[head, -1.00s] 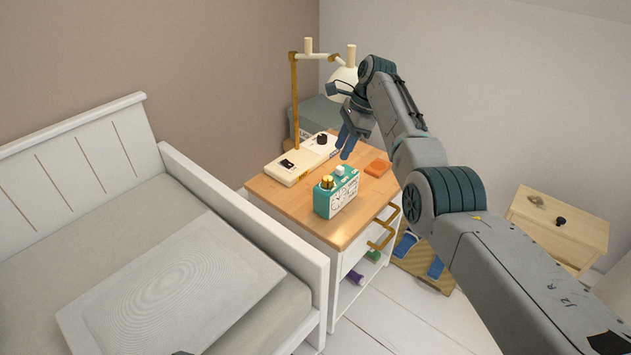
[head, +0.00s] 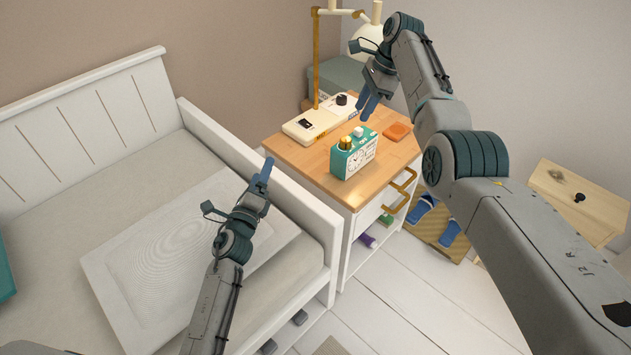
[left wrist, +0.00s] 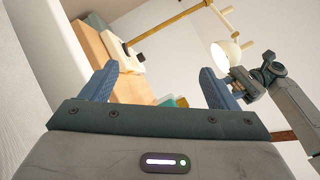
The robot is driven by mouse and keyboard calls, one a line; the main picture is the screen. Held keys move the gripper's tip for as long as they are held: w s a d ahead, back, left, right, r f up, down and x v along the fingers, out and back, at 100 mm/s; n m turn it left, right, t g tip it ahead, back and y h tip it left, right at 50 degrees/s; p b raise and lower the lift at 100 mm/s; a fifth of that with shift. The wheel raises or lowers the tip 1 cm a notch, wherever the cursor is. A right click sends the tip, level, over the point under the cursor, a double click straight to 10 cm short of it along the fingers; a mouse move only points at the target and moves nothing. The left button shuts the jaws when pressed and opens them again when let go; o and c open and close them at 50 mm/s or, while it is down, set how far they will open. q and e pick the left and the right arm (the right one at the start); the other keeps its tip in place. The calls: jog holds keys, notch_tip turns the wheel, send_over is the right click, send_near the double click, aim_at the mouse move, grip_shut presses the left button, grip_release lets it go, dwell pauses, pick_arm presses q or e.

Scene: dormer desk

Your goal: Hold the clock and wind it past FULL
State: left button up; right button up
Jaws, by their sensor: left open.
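The teal clock (head: 355,153) with a white face stands upright on the wooden top of the nightstand (head: 310,165). A gold knob (head: 345,142) and a pale button (head: 360,131) are on its top. My left gripper (head: 265,172) is open and empty over the bed side, left of the clock and apart from it. In the left wrist view its two blue fingers (left wrist: 158,82) are spread, with a small teal part of the clock (left wrist: 176,102) beyond them. My right gripper (head: 368,105) is above the nightstand behind the clock, its blue fingers apart, touching nothing visible.
A cream lamp base (head: 322,120) with a brass post and white shade stands behind the clock. An orange coaster (head: 398,131) lies to its right. The bed's white side rail (head: 250,165) lies between my left arm and the nightstand. Brass drawer handles (head: 398,200) jut from the front.

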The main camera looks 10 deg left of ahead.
pick_arm(q)
jog(key=w+d+f+m+g+h, duration=0.1)
jog(key=w+d+m+h, duration=0.25)
jog(key=d+m, duration=0.35)
jog(key=m+g+h, duration=0.4)
jog(key=m+h, duration=0.1)
jog(key=m, duration=0.6)
send_near(336, 166)
jog(key=x, duration=1.2)
jog(key=shift+w+d, duration=0.2)
jog(key=c, duration=1.3)
